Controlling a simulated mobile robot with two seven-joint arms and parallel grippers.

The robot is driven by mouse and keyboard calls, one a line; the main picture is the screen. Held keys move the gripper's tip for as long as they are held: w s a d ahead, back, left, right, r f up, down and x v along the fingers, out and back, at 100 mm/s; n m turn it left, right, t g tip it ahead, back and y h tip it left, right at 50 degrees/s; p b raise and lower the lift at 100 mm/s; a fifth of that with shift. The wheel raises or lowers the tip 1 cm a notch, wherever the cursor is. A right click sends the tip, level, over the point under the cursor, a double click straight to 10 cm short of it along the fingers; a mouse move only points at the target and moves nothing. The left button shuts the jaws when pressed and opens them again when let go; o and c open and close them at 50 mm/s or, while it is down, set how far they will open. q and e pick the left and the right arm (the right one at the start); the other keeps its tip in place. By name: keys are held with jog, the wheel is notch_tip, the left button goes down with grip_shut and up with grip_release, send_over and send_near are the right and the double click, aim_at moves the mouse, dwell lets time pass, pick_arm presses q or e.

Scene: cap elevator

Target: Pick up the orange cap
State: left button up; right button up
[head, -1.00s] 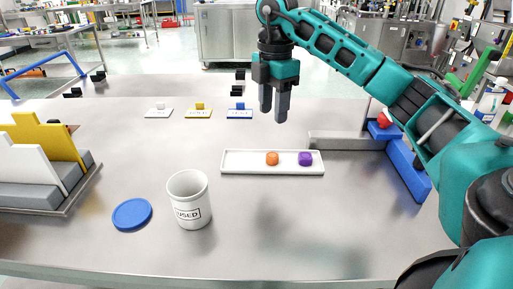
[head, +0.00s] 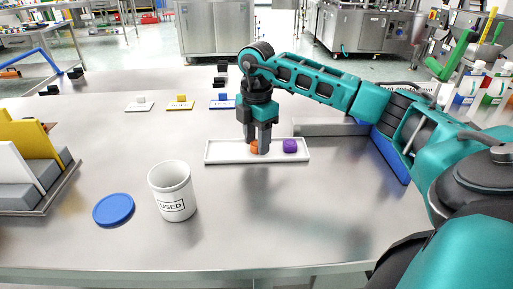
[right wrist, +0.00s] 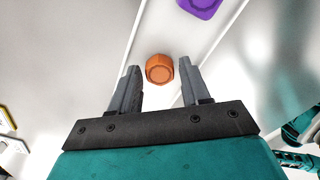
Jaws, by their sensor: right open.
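The orange cap (head: 254,147) sits in the white tray (head: 225,152), partly hidden behind my gripper's fingers in the head view. A purple cap (head: 290,146) sits to its right in the same tray. My right gripper (head: 257,148) points down over the orange cap, fingers apart and empty. In the right wrist view the orange cap (right wrist: 159,68) shows just beyond and between the two open fingertips (right wrist: 158,72), with the purple cap (right wrist: 200,5) at the top edge. My left gripper is not in view.
A white cup marked USED (head: 172,192) and a blue disc (head: 114,209) stand front left of the tray. A grey-and-blue fixture (head: 389,153) is at the right. Yellow and white panels (head: 32,150) stand at far left. The table front of the tray is clear.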

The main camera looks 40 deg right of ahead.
jog(key=shift+f, duration=0.2)
jog(key=shift+c, duration=0.5)
jog(key=c, duration=0.7)
jog(key=shift+r, duration=0.55)
notch_tip(320, 180, up, 11)
jog(key=p, duration=0.2)
notch_tip(320, 180, up, 6)
jog(key=p, duration=0.3)
send_over(256, 143)
jog(key=shift+s+r, duration=0.1)
jog(key=shift+r, duration=0.9)
